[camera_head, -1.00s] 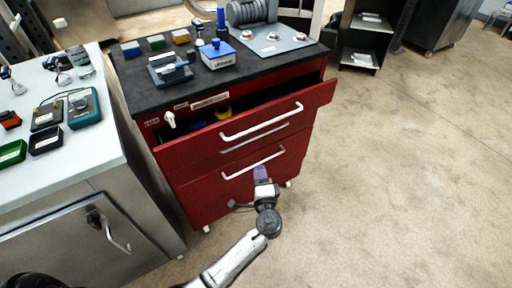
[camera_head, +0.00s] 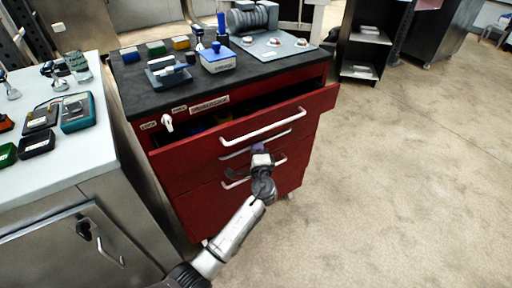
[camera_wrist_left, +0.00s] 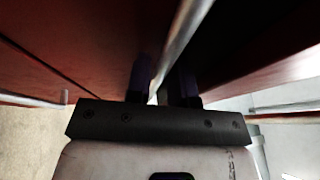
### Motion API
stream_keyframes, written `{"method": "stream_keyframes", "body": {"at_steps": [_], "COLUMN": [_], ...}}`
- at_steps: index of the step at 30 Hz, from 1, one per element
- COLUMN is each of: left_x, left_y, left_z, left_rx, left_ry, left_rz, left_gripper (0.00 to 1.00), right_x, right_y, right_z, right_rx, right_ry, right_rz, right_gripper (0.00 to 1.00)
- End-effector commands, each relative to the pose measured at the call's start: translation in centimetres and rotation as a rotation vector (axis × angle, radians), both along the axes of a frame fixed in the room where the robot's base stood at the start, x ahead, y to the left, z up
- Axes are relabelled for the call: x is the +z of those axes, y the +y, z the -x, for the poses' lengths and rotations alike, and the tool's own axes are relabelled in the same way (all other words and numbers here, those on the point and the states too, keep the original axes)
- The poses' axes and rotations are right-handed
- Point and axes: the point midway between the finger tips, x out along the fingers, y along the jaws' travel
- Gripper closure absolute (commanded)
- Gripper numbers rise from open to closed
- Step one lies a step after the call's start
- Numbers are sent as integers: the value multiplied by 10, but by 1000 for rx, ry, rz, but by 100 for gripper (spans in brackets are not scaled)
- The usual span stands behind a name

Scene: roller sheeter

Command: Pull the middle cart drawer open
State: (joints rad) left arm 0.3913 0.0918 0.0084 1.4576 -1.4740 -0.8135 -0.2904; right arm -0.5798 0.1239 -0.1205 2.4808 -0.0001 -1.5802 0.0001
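The red cart (camera_head: 187,207) stands in front of me with its top drawer (camera_head: 185,155) pulled out. The middle drawer's handle (camera_head: 230,153) is a pale bar below the top drawer front, partly hidden by my left gripper (camera_head: 259,148). The middle drawer looks shut. In the left wrist view, the two dark fingers of my left gripper (camera_wrist_left: 161,85) stand apart, with a pale handle bar (camera_wrist_left: 180,35) running between them. I cannot tell whether the fingers touch the bar. My right gripper is not in view.
The bottom handle (camera_head: 236,183) is lower on the cart. Boxes and a vise-like tool lie on the black cart top (camera_head: 140,99). A bench (camera_head: 95,160) with meters stands close on the left. The floor (camera_head: 400,190) on the right is clear.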

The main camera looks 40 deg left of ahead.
Motion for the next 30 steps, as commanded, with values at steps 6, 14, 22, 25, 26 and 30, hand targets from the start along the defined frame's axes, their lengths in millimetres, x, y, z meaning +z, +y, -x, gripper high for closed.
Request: {"method": "stream_keyframes", "body": {"at_steps": [6,14,22,25,26,30], "left_x": [1,2,2,2,2,2], "left_y": [6,7,6,6,6,6], "left_z": [-5,-5,-5,-5,-5,-5], "left_rx": [-1,0,0,0,0,0], "left_ry": [0,0,0,0,0,0], "left_rz": [1,1,1,1,1,1], "left_gripper": [79,79,100,100,100,100], "right_x": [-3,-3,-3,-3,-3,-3], "right_y": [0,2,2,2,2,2], "right_z": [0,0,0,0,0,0], "right_rx": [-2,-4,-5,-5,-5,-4], "right_ry": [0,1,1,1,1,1], "right_rz": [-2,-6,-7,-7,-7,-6], "right_gripper": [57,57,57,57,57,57]}}
